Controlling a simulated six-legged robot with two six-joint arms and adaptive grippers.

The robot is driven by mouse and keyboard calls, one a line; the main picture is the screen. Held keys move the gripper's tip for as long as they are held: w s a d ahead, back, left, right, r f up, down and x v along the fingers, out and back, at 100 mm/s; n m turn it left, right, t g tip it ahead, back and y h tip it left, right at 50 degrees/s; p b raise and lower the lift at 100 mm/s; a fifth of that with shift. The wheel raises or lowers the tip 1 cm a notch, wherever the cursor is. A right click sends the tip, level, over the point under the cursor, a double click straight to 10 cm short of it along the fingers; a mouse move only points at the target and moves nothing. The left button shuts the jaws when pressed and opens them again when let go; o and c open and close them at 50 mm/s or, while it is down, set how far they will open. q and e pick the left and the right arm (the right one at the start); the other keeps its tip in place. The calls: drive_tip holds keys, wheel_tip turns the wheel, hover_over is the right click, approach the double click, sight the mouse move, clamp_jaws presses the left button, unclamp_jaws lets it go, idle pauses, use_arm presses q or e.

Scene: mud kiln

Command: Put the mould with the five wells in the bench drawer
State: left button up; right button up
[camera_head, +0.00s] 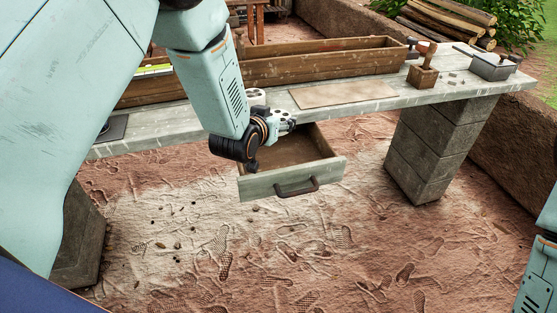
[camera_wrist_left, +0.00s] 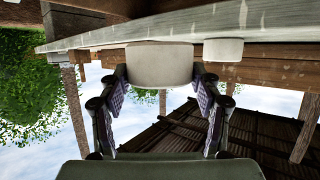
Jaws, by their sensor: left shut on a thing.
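My left gripper (camera_head: 268,126) is shut on a pale round mould (camera_head: 284,117) with dark wells in its top, near the bench's front edge. In the left wrist view this mould (camera_wrist_left: 160,65) is a plain whitish block between the two fingers. A second pale mould (camera_head: 256,96) with dark wells stands on the bench behind; it also shows in the left wrist view (camera_wrist_left: 223,49). I cannot count the wells on either. The bench drawer (camera_head: 262,188) is pulled open, just below the gripper; my arm hides part of it. My right gripper is out of view.
The bench top (camera_head: 440,93) bears a flat board (camera_head: 343,94), long wooden troughs (camera_head: 330,66), a small wooden box (camera_head: 423,77) and a grey lidded box (camera_head: 494,66). A block pillar (camera_head: 428,150) stands right of the drawer. The floor in front is clear.

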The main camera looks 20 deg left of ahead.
use_arm(q)
drive_tip(key=shift+w+d, duration=0.2)
drive_tip(key=shift+d, duration=0.25)
drive_tip(key=shift+w+d, duration=0.2)
drive_tip(key=shift+d, duration=0.25)
wheel_tip(320, 180, down, 7)
drive_tip(key=shift+f+b, duration=0.1)
drive_tip(key=shift+b, duration=1.05)
wheel_tip(320, 180, down, 2)
drive_tip(key=shift+f+b, duration=0.1)
drive_tip(key=shift+b, duration=0.25)
drive_tip(key=shift+w+a+f, duration=0.1)
drive_tip(key=shift+a+f, duration=0.1)
drive_tip(key=shift+f, duration=0.05)
drive_tip(key=shift+d, duration=0.1)
drive_tip(key=shift+d, duration=0.1)
